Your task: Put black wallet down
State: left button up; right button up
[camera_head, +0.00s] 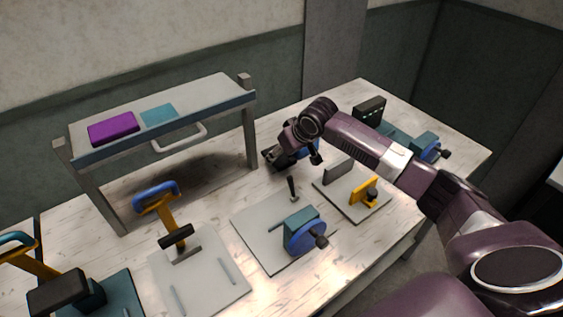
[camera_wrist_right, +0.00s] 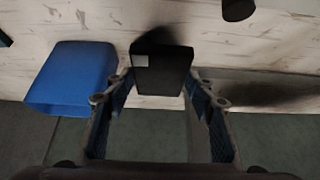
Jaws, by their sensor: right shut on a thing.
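My right gripper (camera_head: 281,156) reaches in from the right to the back part of the table in the head view. In the right wrist view it is shut on the black wallet (camera_wrist_right: 162,68), a dark block with a small pale patch on its left side, held between the fingertips. A dark shadow lies on the table to its right, and I cannot tell whether the wallet touches the table. In the head view the wallet cannot be told apart from the dark gripper. My left gripper is not in view.
A blue container (camera_wrist_right: 72,75) stands left of the wallet, near the table edge. A raised shelf (camera_head: 205,98) with a purple block (camera_head: 113,128) and teal block (camera_head: 158,115) stands left.

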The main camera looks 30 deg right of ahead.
aim_at(282, 173)
jog(key=shift+f+p, duration=0.45)
jog(key=shift+f, duration=2)
jog(key=o, duration=1.2)
jog(key=shift+f, duration=0.15)
jog(key=shift+c, duration=0.2)
